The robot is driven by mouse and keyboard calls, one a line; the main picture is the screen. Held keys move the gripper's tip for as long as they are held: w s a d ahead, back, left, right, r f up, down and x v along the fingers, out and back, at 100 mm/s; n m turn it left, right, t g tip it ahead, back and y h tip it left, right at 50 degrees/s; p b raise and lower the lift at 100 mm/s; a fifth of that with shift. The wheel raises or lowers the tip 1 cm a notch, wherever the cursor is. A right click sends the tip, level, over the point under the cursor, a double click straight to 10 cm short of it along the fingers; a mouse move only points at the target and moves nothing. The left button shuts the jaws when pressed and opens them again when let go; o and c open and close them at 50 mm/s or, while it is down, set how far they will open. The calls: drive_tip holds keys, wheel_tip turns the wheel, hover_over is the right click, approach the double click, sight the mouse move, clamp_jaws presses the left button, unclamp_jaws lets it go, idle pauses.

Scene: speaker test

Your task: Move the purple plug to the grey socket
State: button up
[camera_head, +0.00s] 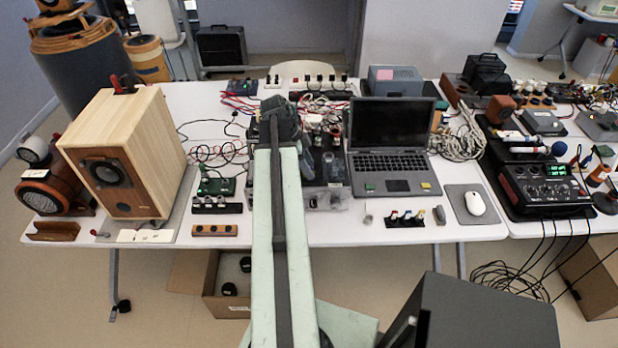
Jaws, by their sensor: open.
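I cannot make out a purple plug or a grey socket with certainty. A small dark rack (405,220) with several upright plug-like pieces, some white and red-tipped, stands at the table's front edge; its colours are too small to tell surely. A small grey piece (440,214) stands just right of it, and a small pale piece (368,217) stands to its left. My pale green arm rises from the bottom middle over the table and ends in a dark joint. No gripper fingers can be made out; they may be hidden behind the arm.
A wooden speaker (125,150) stands at the left. A laptop (390,150) is open behind the rack, with a white mouse (474,203) to the right. A black mixer (545,190) is farther right. Cables and electronics clutter the middle and back. A cardboard box (222,305) lies below.

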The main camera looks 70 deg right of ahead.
drive_tip(key=shift+r, duration=0.1)
clamp_jaws()
drive_tip(key=shift+r, duration=0.1)
